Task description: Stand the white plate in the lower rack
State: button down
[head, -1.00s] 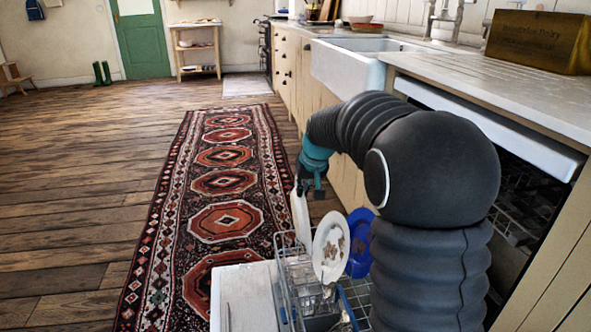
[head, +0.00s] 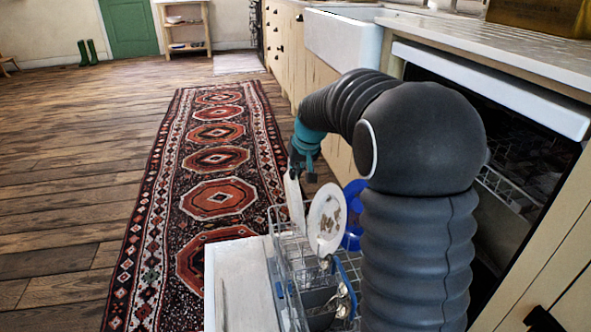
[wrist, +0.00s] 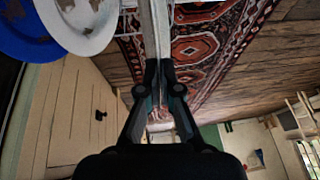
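My gripper (wrist: 160,75) is shut on a white plate (wrist: 152,25), which shows nearly edge-on between the fingers. In the head view this plate (head: 294,198) hangs upright from my gripper (head: 297,168), over the lower rack (head: 280,275) near its far end. Its lower edge is close to the wires; I cannot tell whether it touches them. A second white plate with brown stains (head: 335,222) stands in the rack just right of the held plate. A blue plate (head: 353,205) stands behind that one, partly hidden by my arm.
The open dishwasher door (head: 235,290) lies left of the rack. Cutlery and dark dishes (head: 318,298) sit in the rack's near part. The worktop (head: 500,50) and sink (head: 345,40) are at right. A patterned rug (head: 215,195) covers the floor at left.

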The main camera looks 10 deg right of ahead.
aim_at(295, 189)
jog(key=shift+f+b, duration=1.2)
jog(key=shift+f, duration=1)
jog(key=shift+s+f, duration=0.15)
jog(key=shift+f, duration=2.7)
jog(key=shift+a+r+p, duration=0.1)
jog(key=shift+r+p, duration=1.35)
jog(key=shift+r, duration=0.65)
notch_tip(295, 189, up, 11)
jog(key=p, duration=0.7)
jog(key=shift+r, duration=0.15)
